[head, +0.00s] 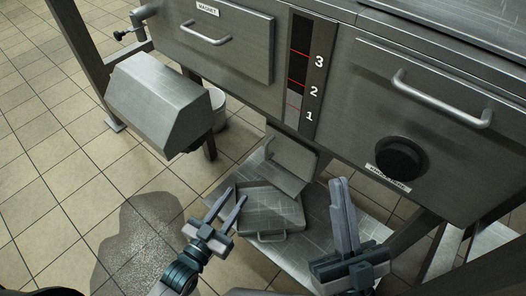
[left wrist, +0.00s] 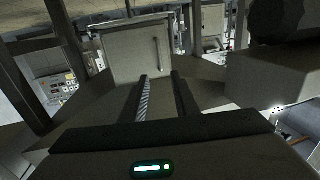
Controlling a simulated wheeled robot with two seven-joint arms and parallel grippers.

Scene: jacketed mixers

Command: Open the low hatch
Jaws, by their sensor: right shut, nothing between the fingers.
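My left gripper (head: 230,203) is open and empty just left of the hatch, apart from the handle as far as I can tell. It also shows in the left wrist view (left wrist: 160,76). My right gripper (head: 339,182) is shut and empty, right of the hatch.
A grey box (head: 150,95) juts out left. A wet patch (head: 140,240) lies on the tiles.

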